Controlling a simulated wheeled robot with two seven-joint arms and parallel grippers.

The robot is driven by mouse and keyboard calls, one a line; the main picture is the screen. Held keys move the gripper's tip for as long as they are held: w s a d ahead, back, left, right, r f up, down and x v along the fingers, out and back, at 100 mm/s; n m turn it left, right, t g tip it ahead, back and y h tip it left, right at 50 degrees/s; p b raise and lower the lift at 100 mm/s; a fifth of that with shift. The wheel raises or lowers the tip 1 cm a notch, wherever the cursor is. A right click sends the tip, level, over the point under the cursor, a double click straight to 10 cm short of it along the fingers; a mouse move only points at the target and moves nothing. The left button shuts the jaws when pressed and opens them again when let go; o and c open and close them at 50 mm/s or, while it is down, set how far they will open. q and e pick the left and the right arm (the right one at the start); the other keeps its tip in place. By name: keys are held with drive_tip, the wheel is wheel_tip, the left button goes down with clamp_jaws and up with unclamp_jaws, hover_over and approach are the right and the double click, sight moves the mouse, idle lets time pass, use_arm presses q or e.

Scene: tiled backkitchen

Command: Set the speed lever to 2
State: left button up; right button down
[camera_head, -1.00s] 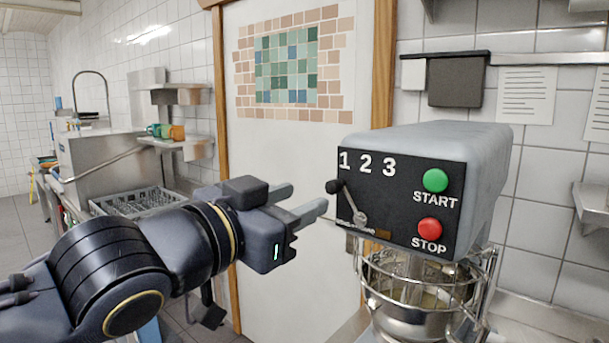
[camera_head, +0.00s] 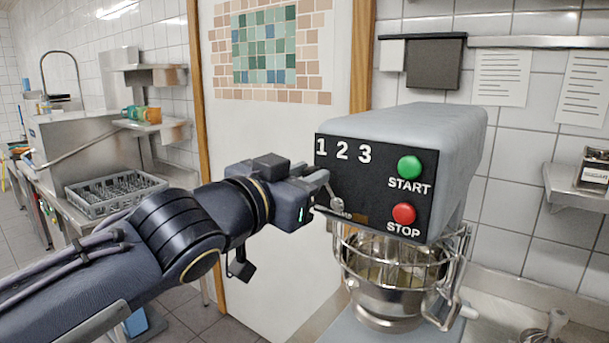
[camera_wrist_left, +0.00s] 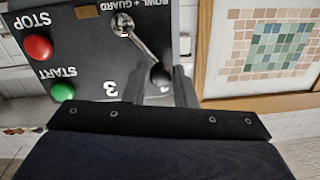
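The speed lever (camera_head: 330,193) is on the black front panel (camera_head: 376,212) of a grey mixer, below the numbers 1, 2 and 3. Its metal rod slants up and left from its pivot, toward the 1 side. In the head view my gripper hides its knob. In the left wrist view the dark lever knob (camera_wrist_left: 161,75) sits between the fingertips. My left gripper (camera_head: 318,180) is at the lever from the left, its fingers apart around the knob; firm contact cannot be made out. In the wrist view the gripper (camera_wrist_left: 160,88) hides the 1 and 2. My right gripper is out of view.
A green START button (camera_head: 410,167) and a red STOP button (camera_head: 404,213) are right of the lever. A metal bowl (camera_head: 388,290) with a wire guard is under the mixer head. A white door (camera_head: 280,130) with wooden frame is behind my arm. A dish rack (camera_head: 115,195) stands at left.

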sight(342, 165)
use_arm(q)
clamp_jaws()
drive_tip(key=shift+d+m, duration=0.1)
drive_tip(key=shift+m, duration=0.2)
drive_tip(key=m+b, duration=0.1)
drive_tip(key=s+d+m+b, duration=0.1)
drive_tip(key=m, duration=0.1)
drive_tip(key=shift+d+r, duration=0.1)
drive_tip(key=shift+r, duration=0.2)
drive_tip(key=shift+s+d+r+m+b, duration=0.1)
drive_tip(key=shift+s+d+m+b, duration=0.15)
drive_tip(key=shift+m, duration=0.3)
drive_tip(key=shift+s+d+r+m+b, duration=0.1)
drive_tip(key=shift+d+m+b, duration=0.15)
drive_tip(key=shift+m, duration=0.35)
drive_tip(key=shift+s+d+m+b, duration=0.15)
drive_tip(key=shift+m+b, duration=0.2)
drive_tip(key=shift+m, duration=0.2)
drive_tip(key=shift+o, duration=2.1)
unclamp_jaws()
